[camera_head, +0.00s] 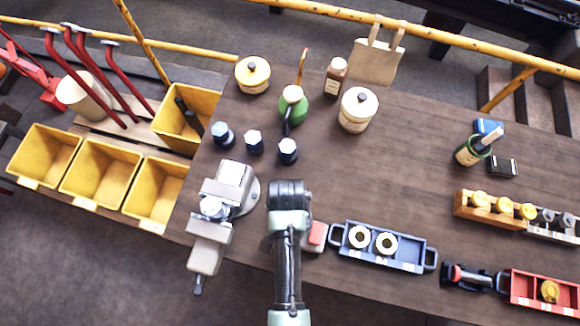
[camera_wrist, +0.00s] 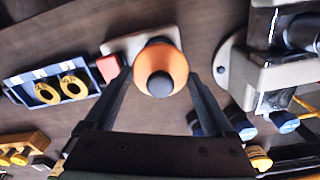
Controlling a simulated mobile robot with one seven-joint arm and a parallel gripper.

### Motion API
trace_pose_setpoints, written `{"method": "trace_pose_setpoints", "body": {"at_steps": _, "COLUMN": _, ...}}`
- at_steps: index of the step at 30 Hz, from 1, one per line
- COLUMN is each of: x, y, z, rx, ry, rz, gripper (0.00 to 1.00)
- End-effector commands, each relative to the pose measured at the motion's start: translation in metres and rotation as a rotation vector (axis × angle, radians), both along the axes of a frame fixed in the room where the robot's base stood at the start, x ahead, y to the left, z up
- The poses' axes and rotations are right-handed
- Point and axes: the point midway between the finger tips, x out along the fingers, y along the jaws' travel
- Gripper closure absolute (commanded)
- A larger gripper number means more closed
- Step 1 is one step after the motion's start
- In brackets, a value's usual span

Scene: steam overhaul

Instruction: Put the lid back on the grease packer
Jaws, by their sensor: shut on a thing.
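My gripper (camera_head: 287,190) points down over the bench, just right of the vise. In the wrist view its two dark fingers (camera_wrist: 160,78) are closed on the sides of an orange, round, cone-shaped lid (camera_wrist: 172,60) with a dark knob (camera_wrist: 160,84). A pale grey plate, which looks like the base of the grease packer (camera_wrist: 112,46), shows behind the lid. I cannot tell whether the lid touches it or hangs above it. In the head view my gripper and arm hide the lid and most of the packer.
A grey vise (camera_head: 228,190) stands close on the left. A red block (camera_head: 316,236) and a blue tray (camera_head: 382,247) with two rings lie to the right. The bench middle is clear.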

Motion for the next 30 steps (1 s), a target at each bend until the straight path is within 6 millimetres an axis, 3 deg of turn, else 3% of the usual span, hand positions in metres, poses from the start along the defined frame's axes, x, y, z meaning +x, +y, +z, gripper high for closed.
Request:
{"method": "trace_pose_setpoints", "body": {"at_steps": 18, "x": 0.0, "y": 0.0, "z": -0.053, "rx": 0.0, "ry": 0.0, "rz": 0.001, "gripper": 0.66}}
{"method": "trace_pose_setpoints", "body": {"at_steps": 30, "x": 0.0, "y": 0.0, "z": -0.058, "rx": 0.0, "ry": 0.0, "rz": 0.001, "gripper": 0.66}}
